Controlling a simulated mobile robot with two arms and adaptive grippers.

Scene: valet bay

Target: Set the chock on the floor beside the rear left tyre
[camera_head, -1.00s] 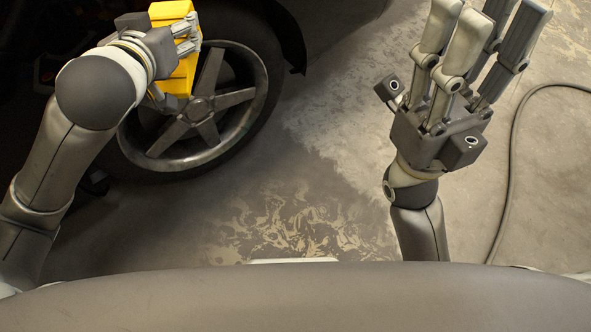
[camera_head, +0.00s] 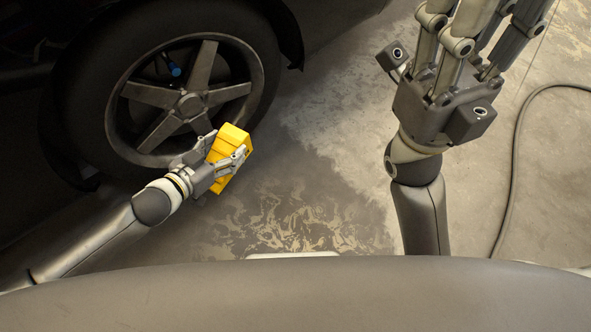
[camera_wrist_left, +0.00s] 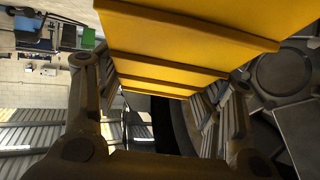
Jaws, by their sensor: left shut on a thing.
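The yellow chock (camera_head: 230,150) is in my left gripper (camera_head: 224,165), whose fingers are shut on it from both sides. In the left wrist view the ribbed yellow chock (camera_wrist_left: 185,45) fills the upper middle between the fingers. In the head view the chock overlaps the lower right edge of the dark tyre (camera_head: 95,115) with its five-spoke wheel; whether it touches the tyre or the floor I cannot tell. My right gripper (camera_head: 475,40) is at the upper right over bare floor, fingers spread apart with nothing between them; its fingertips run out of the picture.
The dark car body (camera_head: 330,25) overhangs at the top. The concrete floor (camera_head: 320,160) right of the tyre is clear, with pale stains. A dark hose (camera_head: 514,150) curves along the floor at the far right.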

